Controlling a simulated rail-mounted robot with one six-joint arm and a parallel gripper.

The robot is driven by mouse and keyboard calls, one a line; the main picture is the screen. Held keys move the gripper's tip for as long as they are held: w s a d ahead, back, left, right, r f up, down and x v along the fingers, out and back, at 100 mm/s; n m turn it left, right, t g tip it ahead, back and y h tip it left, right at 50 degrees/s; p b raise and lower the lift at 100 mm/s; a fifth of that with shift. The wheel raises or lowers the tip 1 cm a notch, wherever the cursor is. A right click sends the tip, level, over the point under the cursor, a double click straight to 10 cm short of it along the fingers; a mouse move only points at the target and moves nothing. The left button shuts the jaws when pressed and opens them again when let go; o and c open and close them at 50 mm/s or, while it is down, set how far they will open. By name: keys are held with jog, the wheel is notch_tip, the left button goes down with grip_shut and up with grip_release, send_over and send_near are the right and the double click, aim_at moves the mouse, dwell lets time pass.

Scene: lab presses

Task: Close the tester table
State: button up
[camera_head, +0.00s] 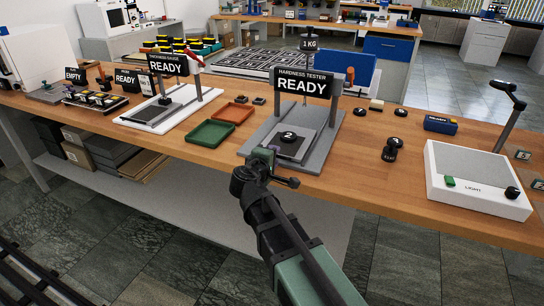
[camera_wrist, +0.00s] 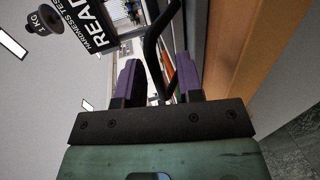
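The hardness tester (camera_head: 302,84) stands at the middle of the bench, with a READY sign across its two posts. Its sliding table (camera_head: 313,143) is a grey plate at the front of the base, bearing a dark pad with a black round piece (camera_head: 288,137). My gripper (camera_head: 264,160) is at the table's front edge and hides part of it. A dark bar shows just right of the gripper. In the wrist view, the two purple-padded fingers (camera_wrist: 158,82) are apart. A black curved bar (camera_wrist: 152,48) runs between them; I cannot tell whether they touch it.
Green (camera_head: 210,133) and red (camera_head: 233,113) trays lie left of the tester. The thickness gauge (camera_head: 167,65) stands farther left. Black knobs (camera_head: 390,150) and a white scale (camera_head: 478,188) are to the right.

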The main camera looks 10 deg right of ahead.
jog(key=p+v, duration=0.2)
jog(key=v, duration=0.9)
jog(key=shift+f, duration=0.1)
jog(key=s+d+f+m+g+y, duration=0.5)
jog(key=s+f+m+g+y, duration=0.3)
jog(key=s+f+g, duration=0.4)
jog(key=d+f+m+g, duration=0.1)
jog(key=d+f+m, duration=0.15)
jog(key=d, duration=0.25)
notch_tip(320, 180, up, 13)
jog(key=p, duration=1.2)
jog(key=shift+d+m, duration=0.2)
jog(key=shift+m, duration=0.25)
